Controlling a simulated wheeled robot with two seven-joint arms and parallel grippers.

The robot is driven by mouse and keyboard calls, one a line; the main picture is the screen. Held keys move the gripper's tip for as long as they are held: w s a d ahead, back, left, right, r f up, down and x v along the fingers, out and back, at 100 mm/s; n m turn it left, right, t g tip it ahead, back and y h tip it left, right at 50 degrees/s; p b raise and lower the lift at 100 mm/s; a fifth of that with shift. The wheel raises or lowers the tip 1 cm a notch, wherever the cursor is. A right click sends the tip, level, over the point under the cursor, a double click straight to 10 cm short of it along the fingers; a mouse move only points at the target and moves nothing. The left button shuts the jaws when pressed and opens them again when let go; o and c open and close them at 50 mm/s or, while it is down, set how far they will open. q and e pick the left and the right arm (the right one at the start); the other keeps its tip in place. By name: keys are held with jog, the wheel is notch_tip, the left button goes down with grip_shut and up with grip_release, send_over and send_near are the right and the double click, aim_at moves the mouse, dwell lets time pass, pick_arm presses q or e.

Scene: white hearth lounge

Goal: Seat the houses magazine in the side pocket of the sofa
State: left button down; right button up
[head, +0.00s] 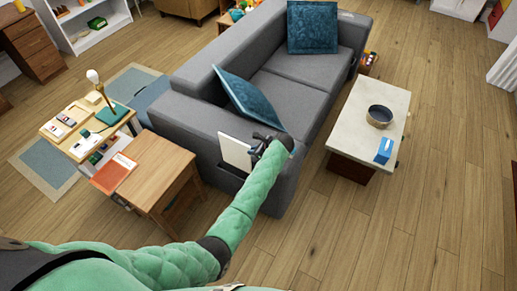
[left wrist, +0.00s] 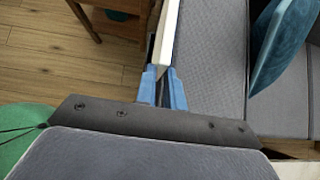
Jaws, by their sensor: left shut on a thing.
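The magazine (head: 235,152) shows as a pale, upright panel against the near outer side of the grey sofa (head: 196,112). My left gripper (head: 259,149) is shut on its right edge. In the left wrist view, the magazine (left wrist: 169,32) stands edge-on between the blue fingertips (left wrist: 163,86), close beside the sofa arm (left wrist: 211,60). A dark side pocket (head: 232,171) shows at the magazine's lower edge. I cannot tell whether that edge is inside the pocket or just above it. The cover picture is not visible. My right gripper is not in view.
A wooden side table (head: 160,165) with an orange-red book (head: 113,172) stands left of the pocket. Behind it is a cluttered table with a lamp (head: 94,78). A coffee table (head: 365,112) with a dark bowl (head: 380,116) stands right. Floor in front is clear.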

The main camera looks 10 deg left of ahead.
aim_at(250, 158)
pick_arm(q)
jog(key=shift+d+r, duration=0.1)
jog(key=shift+d, duration=0.1)
notch_tip(250, 158, down, 6)
jog(key=b, duration=0.2)
jog(key=shift+r+b, duration=0.1)
jog(key=shift+b, duration=0.2)
dwell(0.3)
dwell(0.5)
jog(key=shift+a+p, duration=0.1)
jog(key=shift+p, duration=0.3)
dwell(0.3)
dwell(0.4)
jog(key=shift+p, duration=0.35)
